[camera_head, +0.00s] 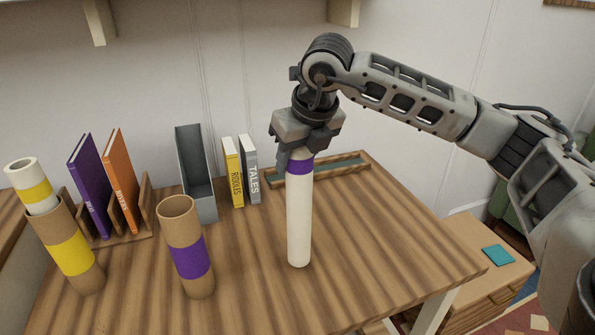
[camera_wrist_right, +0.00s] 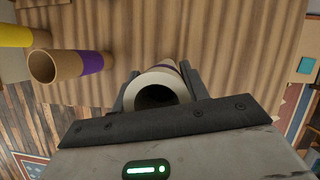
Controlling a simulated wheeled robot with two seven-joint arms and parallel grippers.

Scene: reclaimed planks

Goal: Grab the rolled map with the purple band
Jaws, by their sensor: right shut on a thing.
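The rolled map with the purple band (camera_head: 299,220) is a white tube, upright, in the head view. Its lower end is at or just above the table; I cannot tell which. My right gripper (camera_head: 298,150) is shut on its upper end from above, near the purple band. In the right wrist view the map's open end (camera_wrist_right: 158,92) sits between the fingers of the right gripper (camera_wrist_right: 158,95). A cardboard tube with a purple band (camera_head: 190,256) stands empty to the left; it also shows in the wrist view (camera_wrist_right: 75,64). My left gripper is not in view.
A yellow-banded cardboard tube (camera_head: 68,254) holds a yellow-banded rolled map (camera_head: 32,190) at far left. Behind stand a book rack (camera_head: 148,205), a grey file holder (camera_head: 198,185), yellow (camera_head: 232,172) and grey (camera_head: 250,170) books, and a shallow tray (camera_head: 350,164). The table's right front is clear.

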